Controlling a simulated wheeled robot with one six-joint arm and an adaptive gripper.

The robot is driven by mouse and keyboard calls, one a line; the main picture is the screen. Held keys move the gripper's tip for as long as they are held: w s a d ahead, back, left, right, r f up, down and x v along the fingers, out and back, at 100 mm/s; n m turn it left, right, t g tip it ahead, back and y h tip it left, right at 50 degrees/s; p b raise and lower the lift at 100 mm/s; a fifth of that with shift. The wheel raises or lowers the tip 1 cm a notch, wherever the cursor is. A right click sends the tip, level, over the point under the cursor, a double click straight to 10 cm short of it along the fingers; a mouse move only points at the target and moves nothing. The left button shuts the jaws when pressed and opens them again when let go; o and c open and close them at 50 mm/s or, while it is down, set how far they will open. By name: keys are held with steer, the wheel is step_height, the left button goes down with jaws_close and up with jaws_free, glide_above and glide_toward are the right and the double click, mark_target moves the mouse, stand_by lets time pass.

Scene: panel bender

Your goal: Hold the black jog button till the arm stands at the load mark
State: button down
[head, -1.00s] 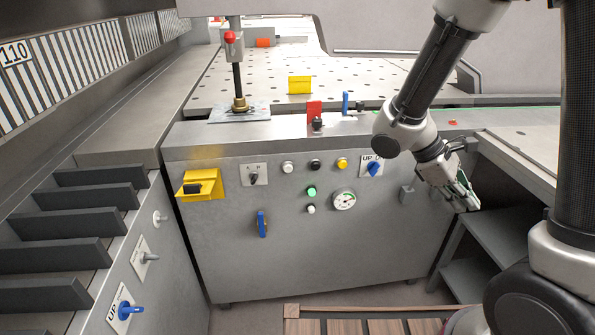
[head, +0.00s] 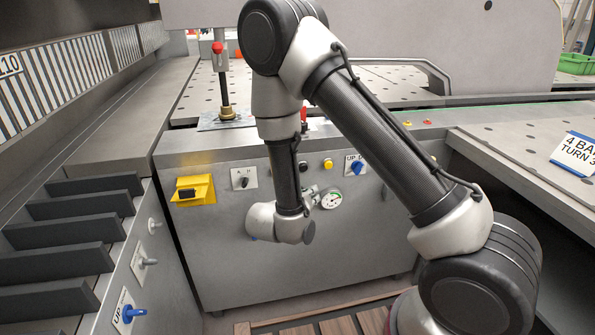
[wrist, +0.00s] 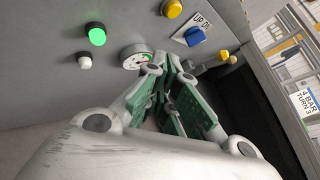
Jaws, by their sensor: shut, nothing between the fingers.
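The black jog button (head: 303,166) shows only in part at the right edge of my arm link in the head view, between that link and the yellow button (head: 327,164). It is not in the wrist view. My gripper (wrist: 172,66) is shut and empty, its green-padded fingers together in front of the panel, near the gauge (wrist: 135,55). In the head view my own wrist mostly hides it. A black upright rod with a red knob (head: 217,47) stands on a brass foot on the plate (head: 203,124). I cannot make out a load mark.
The panel also carries a lit green button (wrist: 97,36), a white button (wrist: 84,62) and a blue UP/DN knob (head: 357,167). A yellow bracket (head: 194,190) juts out at left. Dark stepped fingers (head: 70,238) line the left side.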

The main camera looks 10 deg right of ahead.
steer(key=shift+w, duration=0.1)
stand_by(0.3)
steer(key=w, duration=0.8)
steer(key=shift+w, duration=0.3)
steer(key=shift+w+d, duration=0.1)
steer(key=shift+w, duration=0.05)
stand_by(1.1)
steer(key=shift+w, duration=0.3)
steer(key=shift+w+r, duration=0.1)
steer(key=shift+w, duration=0.35)
stand_by(1.4)
steer(key=shift+s, duration=0.15)
stand_by(2.6)
steer(key=shift+s, duration=0.75)
